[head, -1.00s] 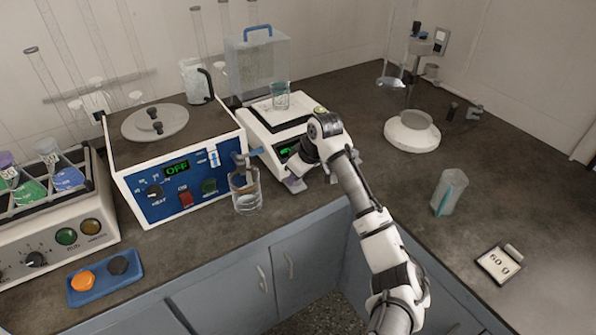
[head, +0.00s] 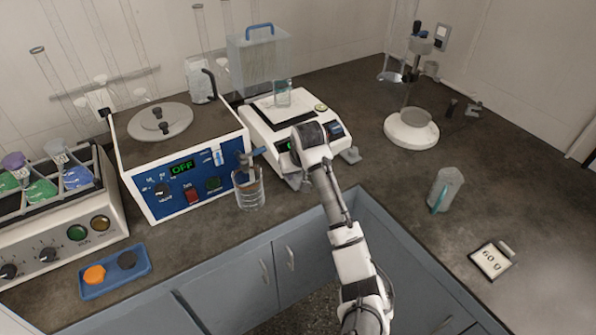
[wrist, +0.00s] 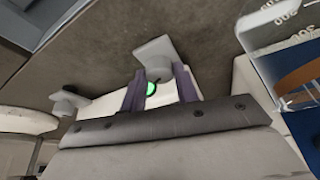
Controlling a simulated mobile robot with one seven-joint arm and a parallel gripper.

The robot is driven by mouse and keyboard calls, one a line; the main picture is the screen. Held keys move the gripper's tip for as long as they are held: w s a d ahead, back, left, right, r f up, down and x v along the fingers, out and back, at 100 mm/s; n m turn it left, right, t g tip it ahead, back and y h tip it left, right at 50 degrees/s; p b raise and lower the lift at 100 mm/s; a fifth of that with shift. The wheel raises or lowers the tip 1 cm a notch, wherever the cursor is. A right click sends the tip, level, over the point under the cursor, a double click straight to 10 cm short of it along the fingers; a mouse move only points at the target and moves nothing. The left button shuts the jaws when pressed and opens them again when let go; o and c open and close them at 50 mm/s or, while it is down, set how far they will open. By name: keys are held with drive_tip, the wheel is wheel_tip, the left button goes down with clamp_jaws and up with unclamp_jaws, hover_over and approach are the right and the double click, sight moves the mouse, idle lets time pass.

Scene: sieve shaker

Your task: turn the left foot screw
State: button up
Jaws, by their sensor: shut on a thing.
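The white balance (head: 262,128) stands on the dark bench with a glass beaker (head: 283,92) on its pan. Its left foot screw, a pale grey foot, shows in the wrist view (wrist: 156,52). My gripper (wrist: 160,72) has its two purple-grey fingers on either side of this foot and is shut on it. In the head view my wrist covers part of the balance's front and hides most of the grip. The right foot screw (head: 350,155) stands free and also shows at the left of the wrist view (wrist: 68,103).
A beaker of liquid (head: 249,190) and the blue-fronted bath (head: 172,205), reading OFF, stand close to the left of my gripper. A weighing shield (head: 260,65) stands behind the balance. Bench to the right is mostly clear, with a plastic vessel (head: 446,188) and a 60 g card (head: 492,260).

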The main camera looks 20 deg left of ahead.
drive_tip(key=shift+r, duration=0.1)
drive_tip(key=o, duration=1)
drive_tip(key=shift+c, duration=0.2)
drive_tip(key=v, duration=1.3)
drive_tip(key=shift+d+r, duration=0.15)
drive_tip(key=shift+r, duration=0.25)
drive_tip(key=shift+s, duration=0.1)
